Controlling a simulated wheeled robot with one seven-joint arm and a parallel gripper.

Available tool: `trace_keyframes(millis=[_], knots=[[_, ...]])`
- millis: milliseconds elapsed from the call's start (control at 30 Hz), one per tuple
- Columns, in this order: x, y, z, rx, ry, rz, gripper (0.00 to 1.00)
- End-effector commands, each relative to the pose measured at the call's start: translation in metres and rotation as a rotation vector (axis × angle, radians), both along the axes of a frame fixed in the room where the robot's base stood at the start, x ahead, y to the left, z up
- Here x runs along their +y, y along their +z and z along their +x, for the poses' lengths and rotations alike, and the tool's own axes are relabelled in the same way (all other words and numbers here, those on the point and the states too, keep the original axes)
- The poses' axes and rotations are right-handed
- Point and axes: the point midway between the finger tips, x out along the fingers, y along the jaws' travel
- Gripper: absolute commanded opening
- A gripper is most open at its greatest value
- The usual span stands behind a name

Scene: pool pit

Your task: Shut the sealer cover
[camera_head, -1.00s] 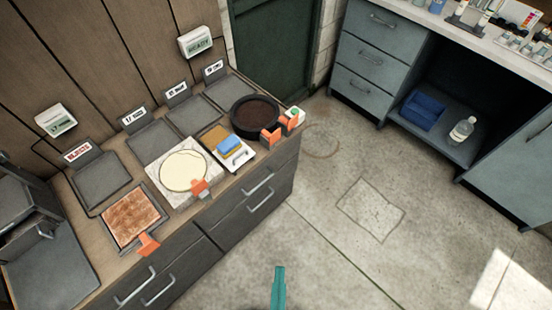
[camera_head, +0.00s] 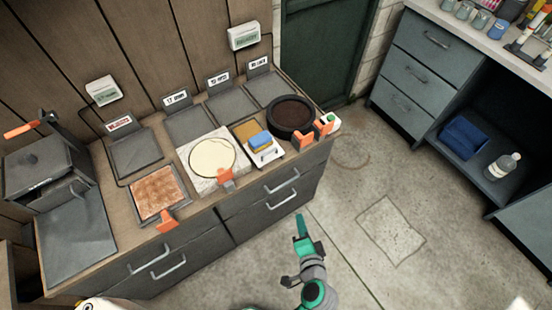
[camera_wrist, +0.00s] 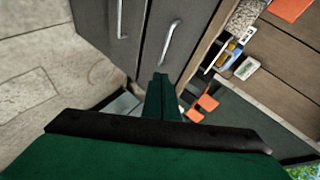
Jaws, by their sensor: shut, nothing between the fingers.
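A dark grey boxy machine (camera_head: 45,170) with an orange-tipped lever (camera_head: 25,129) stands at the left end of the bench. It looks like the sealer. A flat dark plate (camera_head: 75,240) lies in front of it. I cannot tell which part is its cover or how far it is open. My teal gripper (camera_head: 300,226) is shut and empty, in front of the drawers and far to the right of the machine. In the wrist view, my gripper (camera_wrist: 159,88) points toward the drawer fronts; the machine cannot be made out there.
The bench (camera_head: 125,228) holds several dark pads, a brown square tile (camera_head: 158,192), a pale round disc (camera_head: 213,158), a blue sponge (camera_head: 260,140) and a black round pan (camera_head: 291,115). Orange clips stick out over its front edge. Drawer handles protrude below. The floor (camera_head: 390,230) is clear.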

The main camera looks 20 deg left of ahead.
Motion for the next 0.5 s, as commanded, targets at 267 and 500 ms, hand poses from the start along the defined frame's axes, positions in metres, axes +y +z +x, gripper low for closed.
trace_keyframes(millis=[267,500], knots=[[0.024,0.063,0.06,0.001,0.204,0.315,0.0],[0.031,0.1,0.073,-0.006,0.328,0.427,0.0]])
